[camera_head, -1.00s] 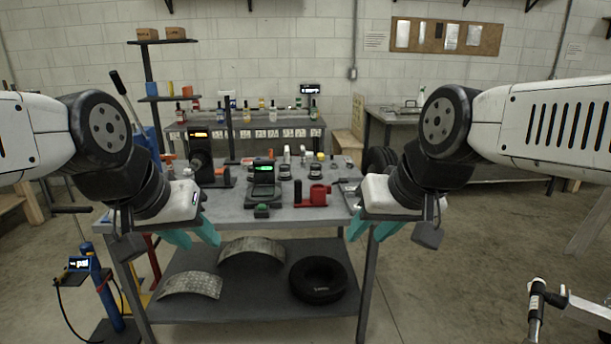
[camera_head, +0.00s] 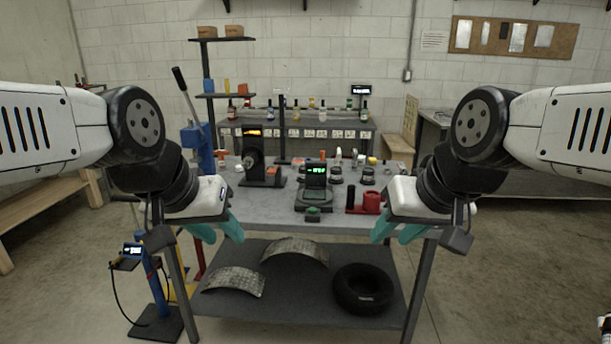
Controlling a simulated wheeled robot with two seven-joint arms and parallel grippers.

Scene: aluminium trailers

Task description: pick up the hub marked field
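Several small dark hub-like parts stand on the grey workbench (camera_head: 270,208), towards its back right. One hub-like part (camera_head: 335,176) is just right of the green-lit device, and another (camera_head: 368,177) is further right. Their markings are too small to read, so I cannot tell which is marked field. My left gripper (camera_head: 217,231) hangs at the front left of the bench, with its teal fingers apart and empty. My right gripper (camera_head: 398,232) hangs at the front right, also with its fingers apart and empty. Both are in front of the hub-like parts, apart from them.
A device with a green display (camera_head: 314,186), a black machine with an orange display (camera_head: 257,160) and a red fixture (camera_head: 371,202) stand on the bench. The lower shelf holds a tire (camera_head: 363,290) and curved metal plates (camera_head: 235,281). A blue pump (camera_head: 157,290) stands at left.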

